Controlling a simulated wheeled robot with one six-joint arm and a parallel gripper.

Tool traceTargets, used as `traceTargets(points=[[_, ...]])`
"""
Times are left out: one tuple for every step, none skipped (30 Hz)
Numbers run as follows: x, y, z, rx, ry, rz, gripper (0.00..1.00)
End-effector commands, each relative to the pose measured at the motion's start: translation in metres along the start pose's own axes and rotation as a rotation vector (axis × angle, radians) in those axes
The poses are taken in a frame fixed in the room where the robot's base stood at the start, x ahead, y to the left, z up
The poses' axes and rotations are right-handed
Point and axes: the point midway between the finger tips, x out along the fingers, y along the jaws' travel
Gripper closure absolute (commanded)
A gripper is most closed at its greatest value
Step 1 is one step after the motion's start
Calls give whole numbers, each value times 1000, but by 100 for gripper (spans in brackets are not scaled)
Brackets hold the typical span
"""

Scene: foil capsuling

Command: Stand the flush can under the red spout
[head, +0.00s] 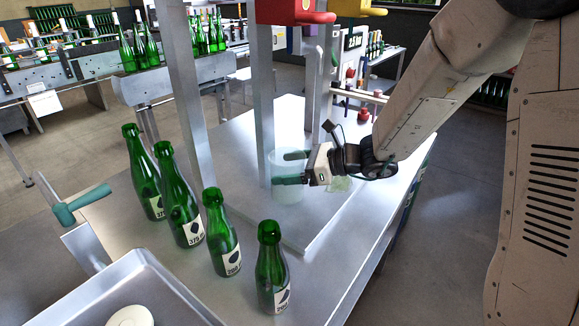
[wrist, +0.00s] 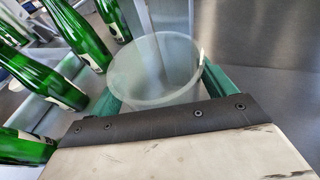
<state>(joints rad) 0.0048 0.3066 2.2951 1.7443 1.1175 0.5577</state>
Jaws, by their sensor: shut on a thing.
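The flush can (head: 289,191) is a translucent, pale, round cup with an open top. My gripper (head: 288,168) is shut on it, with one green finger on each side. The wrist view shows the can (wrist: 150,72) upright between the fingers, its rim facing the camera and no contents clear to see. The red spout housing (head: 290,12) is at the top of the head view, high above the can and beside a metal post. Its outlet is not clear. The can is low at the metal plate; I cannot tell whether its base touches.
Several green bottles, one of them here (head: 273,268), stand on the metal table left and in front of the can. A yellow housing (head: 355,8) is right of the red one. A metal tray (head: 150,265) is at front left. A small red-topped item (head: 363,114) stands behind my gripper.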

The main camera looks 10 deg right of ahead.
Motion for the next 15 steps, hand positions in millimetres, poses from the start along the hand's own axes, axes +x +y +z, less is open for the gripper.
traceTargets(points=[[1, 0, -2, 1, 0, 0, 44], [0, 0, -2, 1, 0, 0, 9], [0, 0, -2, 1, 0, 0, 0], [0, 0, -1, 1, 0, 0, 0], [0, 0, -1, 1, 0, 0, 0], [0, 0, -1, 1, 0, 0, 0], [0, 0, -1, 1, 0, 0, 0], [0, 0, -1, 1, 0, 0, 0], [0, 0, -1, 1, 0, 0, 0], [0, 0, -1, 0, 0, 0, 0], [0, 0, 0, 0, 0, 0, 0], [-1, 0, 2, -1, 0, 0, 0], [-3, 0, 2, 0, 0, -1, 0], [-7, 0, 2, 0, 0, -2, 0], [-12, -1, 2, 0, 0, -2, 0]])
